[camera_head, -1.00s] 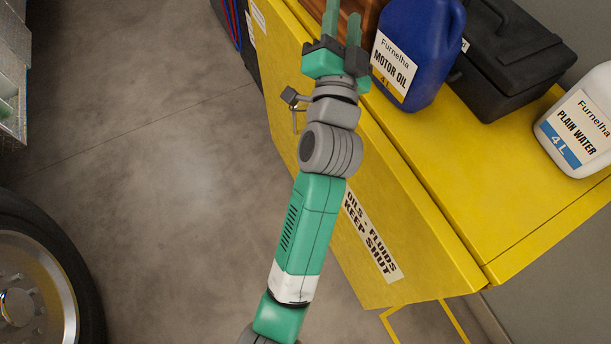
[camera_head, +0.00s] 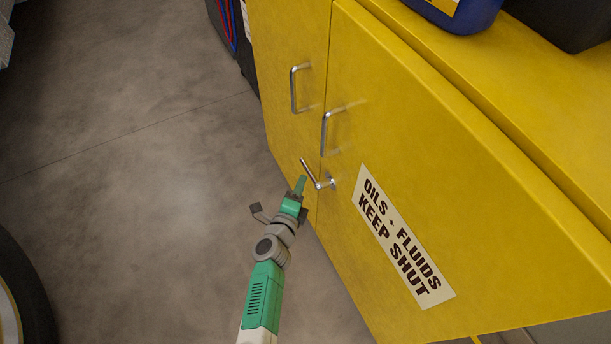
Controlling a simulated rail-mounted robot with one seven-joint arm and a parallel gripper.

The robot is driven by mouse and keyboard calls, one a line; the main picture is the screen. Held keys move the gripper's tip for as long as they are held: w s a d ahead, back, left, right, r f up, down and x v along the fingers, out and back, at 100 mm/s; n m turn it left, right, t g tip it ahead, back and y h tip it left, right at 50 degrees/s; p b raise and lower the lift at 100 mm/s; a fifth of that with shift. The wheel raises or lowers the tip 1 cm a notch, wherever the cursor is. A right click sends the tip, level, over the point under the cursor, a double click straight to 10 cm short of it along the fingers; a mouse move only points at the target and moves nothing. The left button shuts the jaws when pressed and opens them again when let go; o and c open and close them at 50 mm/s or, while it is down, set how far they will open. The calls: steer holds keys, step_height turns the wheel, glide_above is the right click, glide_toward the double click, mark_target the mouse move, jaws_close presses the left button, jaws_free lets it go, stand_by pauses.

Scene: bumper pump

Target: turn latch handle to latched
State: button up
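The latch handle (camera_head: 311,174) is a small metal lever on the front of the yellow cabinet (camera_head: 400,130), near the seam between its two doors. Its pivot is at the right door's edge, and the lever slants up and to the left across the seam.
Two bar handles, one on the left door (camera_head: 294,88) and one on the right door (camera_head: 326,131), stick out above the latch. Both doors look shut. A blue jug (camera_head: 470,14) and a black case (camera_head: 570,22) stand on top. The floor at left is clear; a tire (camera_head: 20,290) is at lower left.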

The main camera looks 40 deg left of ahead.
steer(key=r+b+x, duration=0.1)
steer(key=b+x, duration=0.1)
steer(key=x, duration=0.4)
steer(key=shift+f+b, duration=0.35)
steer(key=shift+f, duration=0.15)
steer(key=shift+w, duration=0.1)
steer(key=shift+c, duration=0.5)
jaws_close()
